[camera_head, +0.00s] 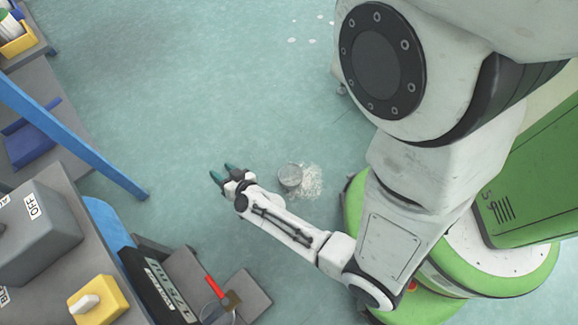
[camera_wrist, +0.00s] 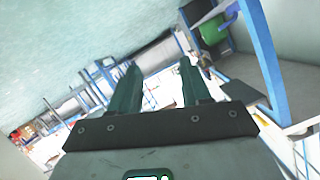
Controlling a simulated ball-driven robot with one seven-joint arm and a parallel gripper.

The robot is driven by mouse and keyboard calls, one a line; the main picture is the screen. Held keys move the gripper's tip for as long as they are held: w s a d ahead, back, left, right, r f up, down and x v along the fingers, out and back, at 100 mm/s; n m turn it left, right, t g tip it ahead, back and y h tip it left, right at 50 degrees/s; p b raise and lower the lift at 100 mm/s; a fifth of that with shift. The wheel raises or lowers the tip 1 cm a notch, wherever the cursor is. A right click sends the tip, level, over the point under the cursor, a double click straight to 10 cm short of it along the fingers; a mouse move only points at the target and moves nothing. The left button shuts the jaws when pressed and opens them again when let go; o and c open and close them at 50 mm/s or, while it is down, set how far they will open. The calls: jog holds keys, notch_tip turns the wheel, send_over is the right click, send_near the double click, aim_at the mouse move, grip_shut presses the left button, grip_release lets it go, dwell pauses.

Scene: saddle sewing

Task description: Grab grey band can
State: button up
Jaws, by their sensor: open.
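A small grey can (camera_head: 290,175) is on the floor in the head view, beside a patch of white crumbs or powder. I cannot make out a band on it, so I cannot tell if it is the grey band can. My gripper (camera_head: 222,171) is to the left of this can in the picture, apart from it. In the wrist view my gripper (camera_wrist: 158,66) has its two fingers spread with nothing between them. No can is recognisable in the wrist view.
A blue bar (camera_head: 75,135) juts out above. The floor (camera_head: 190,90) beyond my gripper is largely clear.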

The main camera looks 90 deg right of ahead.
jog(key=s+d+f+m+g+h+b, duration=0.3)
jog(key=s+f+m+g+b, duration=0.25)
jog(key=s+f, duration=0.4)
jog(key=m+g+b, duration=0.4)
jog(key=g+b, duration=0.2)
jog(key=g, duration=0.4)
send_near(302, 173)
jog(key=shift+y, duration=0.4)
jog(key=b+x, duration=0.3)
jog(key=x, duration=0.5)
jog(key=shift+d, duration=0.15)
jog(key=shift+c, duration=0.4)
grip_shut()
